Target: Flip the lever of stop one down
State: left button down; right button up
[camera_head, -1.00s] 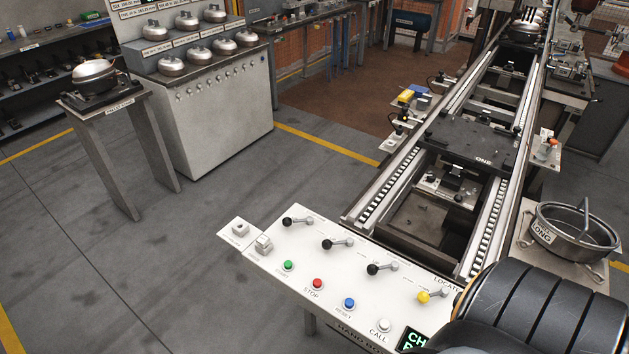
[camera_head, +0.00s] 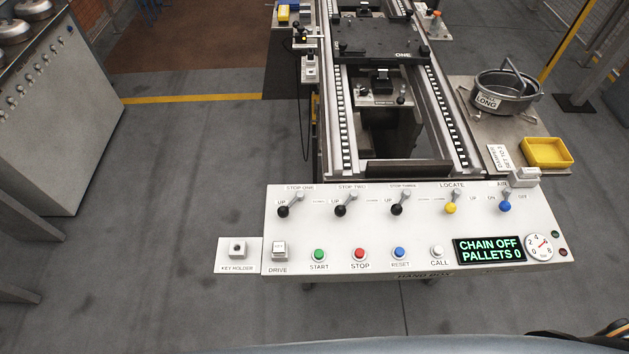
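The white control panel (camera_head: 330,227) stands in front of me at the near end of the conveyor. The stop one lever (camera_head: 290,204) is at its upper left, with a black knob that points down-left towards the UP label. The stop two lever (camera_head: 346,204) and stop three lever (camera_head: 402,203) have the same black knobs and sit at a like tilt. The yellow locate lever (camera_head: 452,202) and the blue air lever (camera_head: 506,201) are to the right. Neither of my grippers shows in the current view.
The display (camera_head: 489,249) reads CHAIN OFF, PALLETS 0. Buttons line the panel's lower edge, with the key holder (camera_head: 238,250) at left. A side table (camera_head: 500,125) carries a round pan (camera_head: 505,90) and a yellow tray (camera_head: 547,152). Open floor (camera_head: 200,150) lies left of the conveyor.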

aim_at(282, 211)
jog(key=i+j+z, duration=0.15)
jog(key=j+z, duration=1.1)
jog(key=i, duration=0.05)
